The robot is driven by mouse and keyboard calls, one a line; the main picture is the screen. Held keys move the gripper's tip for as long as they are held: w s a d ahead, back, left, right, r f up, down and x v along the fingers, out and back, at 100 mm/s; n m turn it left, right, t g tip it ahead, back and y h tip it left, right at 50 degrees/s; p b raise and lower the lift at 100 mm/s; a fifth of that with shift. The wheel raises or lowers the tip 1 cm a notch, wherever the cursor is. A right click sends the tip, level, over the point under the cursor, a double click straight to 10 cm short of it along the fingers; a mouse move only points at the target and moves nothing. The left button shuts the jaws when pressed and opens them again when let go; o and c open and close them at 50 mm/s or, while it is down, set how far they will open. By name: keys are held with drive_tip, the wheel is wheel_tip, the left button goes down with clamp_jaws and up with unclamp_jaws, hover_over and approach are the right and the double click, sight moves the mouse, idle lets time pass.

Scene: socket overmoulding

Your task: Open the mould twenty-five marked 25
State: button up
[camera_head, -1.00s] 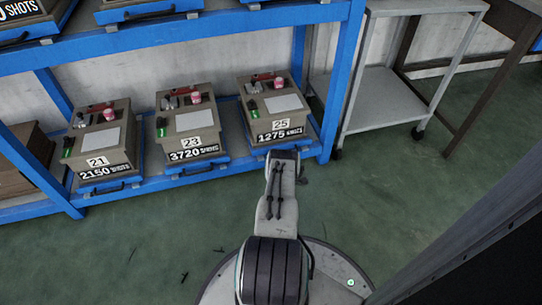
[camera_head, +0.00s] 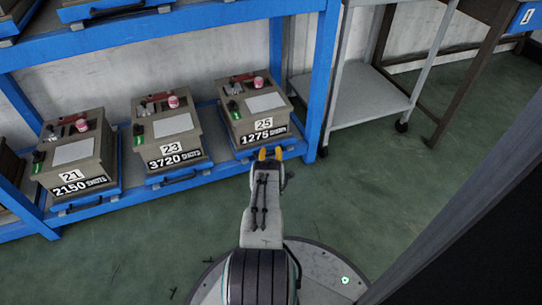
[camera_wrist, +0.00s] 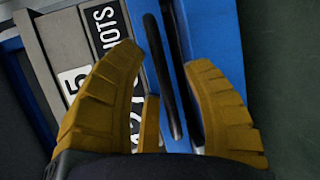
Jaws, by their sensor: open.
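The mould marked 25 (camera_head: 243,113) is a tan box with a pale plate on top and a "1275 SHOTS" label on its front. It sits in a blue tray (camera_wrist: 212,25) at the right end of the lower rack shelf. My gripper (camera_head: 270,154), with yellow fingers, is at the front of this tray. In the wrist view, my open fingers (camera_wrist: 163,58) lie on either side of the tray's black bar handle (camera_wrist: 158,55). I cannot tell whether they touch it. Part of the mould's front label (camera_wrist: 106,25) shows at left there.
Moulds marked 23 (camera_head: 165,129) and 21 (camera_head: 75,158) stand to the left on the same shelf. A blue rack post (camera_head: 321,85) is close on the right, with a grey trolley (camera_head: 365,95) beyond it. Green floor is clear in front.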

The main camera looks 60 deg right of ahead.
drive_tip(key=shift+c, duration=0.3)
clamp_jaws()
idle(0.3)
